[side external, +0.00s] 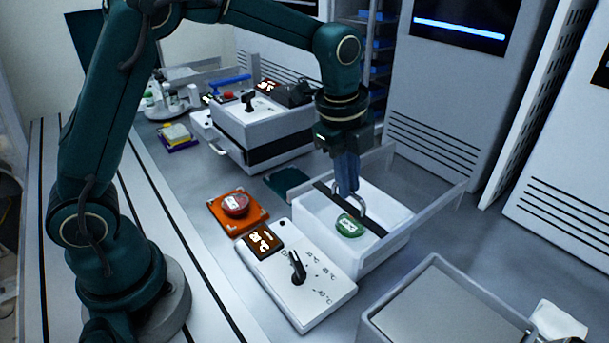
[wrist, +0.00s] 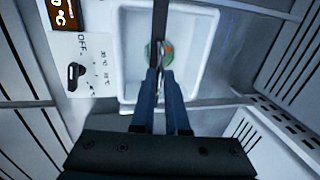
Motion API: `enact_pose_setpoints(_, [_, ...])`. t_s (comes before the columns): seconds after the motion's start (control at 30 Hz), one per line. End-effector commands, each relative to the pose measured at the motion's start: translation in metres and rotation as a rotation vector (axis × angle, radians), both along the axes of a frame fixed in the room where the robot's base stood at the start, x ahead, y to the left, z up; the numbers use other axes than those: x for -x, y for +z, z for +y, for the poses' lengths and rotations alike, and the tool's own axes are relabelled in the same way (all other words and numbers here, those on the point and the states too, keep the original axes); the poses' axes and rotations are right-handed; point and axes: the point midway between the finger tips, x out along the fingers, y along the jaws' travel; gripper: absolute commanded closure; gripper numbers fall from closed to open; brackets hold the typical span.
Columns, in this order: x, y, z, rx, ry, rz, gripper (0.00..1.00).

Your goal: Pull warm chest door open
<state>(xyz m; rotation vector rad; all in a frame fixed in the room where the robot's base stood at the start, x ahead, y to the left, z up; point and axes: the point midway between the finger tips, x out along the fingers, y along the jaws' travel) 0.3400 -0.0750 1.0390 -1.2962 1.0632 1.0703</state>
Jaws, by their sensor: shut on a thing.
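The warm chest is a white open-topped box (side external: 398,253) with a control panel (side external: 322,287) carrying a lit display and black knob; the panel also shows in the wrist view (wrist: 92,75). Its door looks like a clear sliding panel (side external: 437,190) edged by a black bar (side external: 322,190), which crosses the middle of the opening. In the wrist view the bar (wrist: 160,22) runs across the white tub. My gripper (side external: 350,194) points down, shut on the grey door handle (side external: 363,207). The fingers (wrist: 167,128) partly hide the handle. A green labelled round thing (side external: 351,226) lies inside.
A second white chest (side external: 265,128) stands behind. A grey tray (side external: 470,311) is in front at right. Tall white cabinets (side external: 442,90) stand at the back right.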

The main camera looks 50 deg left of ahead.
Motion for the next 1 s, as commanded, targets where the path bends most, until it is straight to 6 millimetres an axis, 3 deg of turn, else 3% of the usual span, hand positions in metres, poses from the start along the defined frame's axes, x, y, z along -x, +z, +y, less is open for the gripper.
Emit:
enact_pose_setpoints(0.3, [-0.035, 0.001, -0.001, 0.003, -0.001, -0.009, 1.00])
enact_pose_setpoints(0.73, [-0.040, 0.002, -0.001, 0.004, 0.000, -0.009, 1.00])
enact_pose_setpoints(0.8, [-0.040, 0.002, -0.001, 0.004, 0.000, -0.009, 0.69])
enact_pose_setpoints(0.83, [-0.040, 0.002, -0.001, 0.003, 0.000, -0.009, 0.58])
enact_pose_setpoints(1.0, [-0.039, 0.001, 0.000, 0.002, 0.000, -0.007, 0.58])
